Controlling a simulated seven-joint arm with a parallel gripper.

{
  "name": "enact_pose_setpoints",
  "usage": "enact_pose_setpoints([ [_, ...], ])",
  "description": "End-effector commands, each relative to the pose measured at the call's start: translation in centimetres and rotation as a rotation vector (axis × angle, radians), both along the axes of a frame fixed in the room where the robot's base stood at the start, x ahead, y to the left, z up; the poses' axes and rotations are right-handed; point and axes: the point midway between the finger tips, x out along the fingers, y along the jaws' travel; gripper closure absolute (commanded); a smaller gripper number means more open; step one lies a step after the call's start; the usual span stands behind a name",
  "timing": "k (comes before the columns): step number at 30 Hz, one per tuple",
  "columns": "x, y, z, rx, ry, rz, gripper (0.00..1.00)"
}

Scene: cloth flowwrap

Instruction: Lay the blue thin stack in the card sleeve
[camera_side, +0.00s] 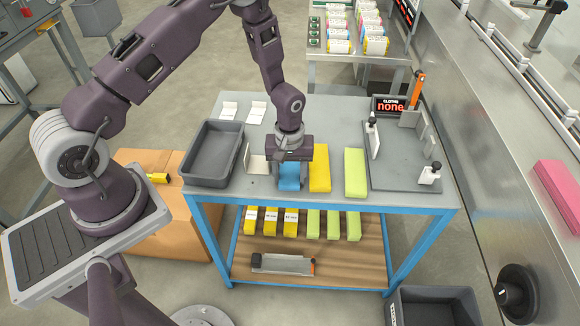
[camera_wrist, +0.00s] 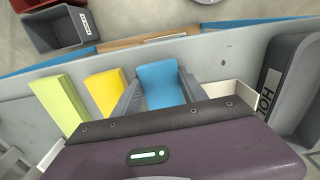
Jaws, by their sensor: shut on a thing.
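The blue thin stack (camera_side: 289,184) is at the front of the table, partly hidden under my gripper (camera_side: 290,172). In the wrist view the blue stack (camera_wrist: 160,84) lies between the two grey fingers of my gripper (camera_wrist: 159,95), which is shut on it. I cannot tell whether the stack is clear of the table. A white card piece with an upright flap, which looks like a card sleeve (camera_side: 257,165), stands just left of my gripper. Two more white folded cards (camera_side: 228,110) (camera_side: 257,112) lie at the back left.
A yellow stack (camera_side: 319,168) and a green stack (camera_side: 355,172) lie right of the blue one. A grey tray (camera_side: 213,155) takes the left end. A grey fixture plate (camera_side: 400,175) with upright posts is at the right. A sign (camera_side: 391,106) reads "CLOTHS none".

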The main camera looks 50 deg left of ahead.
Motion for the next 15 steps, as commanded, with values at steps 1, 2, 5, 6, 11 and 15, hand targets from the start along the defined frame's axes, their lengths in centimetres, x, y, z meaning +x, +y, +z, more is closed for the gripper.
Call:
enact_pose_setpoints([
  [1, 0.0, 0.0, 0.0, 0.0, 0.0, 0.0, 0.88],
  [2, 0.0, 0.0, 0.2, 0.001, -0.001, 0.0, 0.88],
  [5, 0.1, 0.0, 1.6, 0.0, -0.004, 0.0, 0.88],
  [6, 0.1, 0.0, 2.6, 0.0, -0.004, 0.001, 0.88],
  [11, 0.1, 0.0, 6.9, 0.0, -0.006, 0.001, 0.88],
  [15, 0.1, 0.0, 9.4, 0.001, -0.004, -0.001, 0.88],
])
